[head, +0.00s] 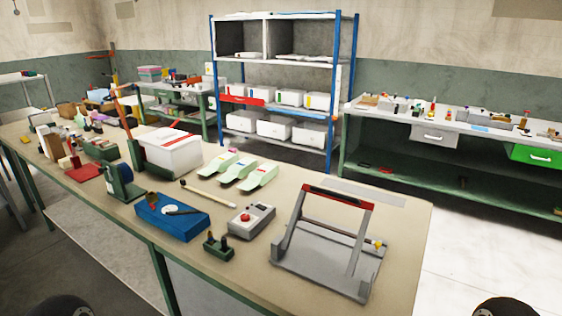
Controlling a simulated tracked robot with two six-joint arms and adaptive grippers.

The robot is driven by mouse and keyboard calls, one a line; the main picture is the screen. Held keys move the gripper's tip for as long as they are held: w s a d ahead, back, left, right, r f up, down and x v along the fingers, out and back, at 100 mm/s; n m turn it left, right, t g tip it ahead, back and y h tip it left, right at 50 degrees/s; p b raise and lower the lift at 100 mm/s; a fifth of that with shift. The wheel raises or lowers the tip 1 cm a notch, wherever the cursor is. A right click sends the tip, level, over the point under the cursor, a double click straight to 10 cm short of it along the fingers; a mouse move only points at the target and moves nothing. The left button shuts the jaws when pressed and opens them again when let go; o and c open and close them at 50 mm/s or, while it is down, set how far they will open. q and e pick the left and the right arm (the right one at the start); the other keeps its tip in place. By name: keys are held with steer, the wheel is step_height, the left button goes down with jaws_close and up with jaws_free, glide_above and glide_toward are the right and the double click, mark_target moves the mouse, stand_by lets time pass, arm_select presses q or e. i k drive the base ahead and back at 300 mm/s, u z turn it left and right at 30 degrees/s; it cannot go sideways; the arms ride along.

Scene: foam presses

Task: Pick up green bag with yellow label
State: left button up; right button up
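Three pale green bags lie side by side on the near workbench, right of the white box. The left bag (214,167) has a pinkish patch at its far end. The middle bag (236,173) has a small patch that looks yellow at its far end, though it is too small to be sure. The right bag (257,179) has a patch at its far end whose colour I cannot tell clearly. Nothing covers the bags. Neither gripper shows; only dark rounded parts, probably mine, show at the bottom edge.
On the workbench (405,222), a white box (170,155) stands left of the bags. A wooden-handled stick (208,194), blue tray (170,218), grey control box (250,219) and grey press frame with red bar (325,245) lie nearer. A blue-post shelf (333,90) stands behind.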

mark_target(221, 163)
steer(key=u, duration=0.55)
steer(key=i, duration=0.2)
steer(key=z, duration=2.8)
steer(key=i, duration=0.2)
steer(key=z, duration=0.05)
steer(key=i, duration=2.55)
steer(key=u, duration=1.9)
steer(key=i, duration=1.55)
steer(key=u, duration=0.05)
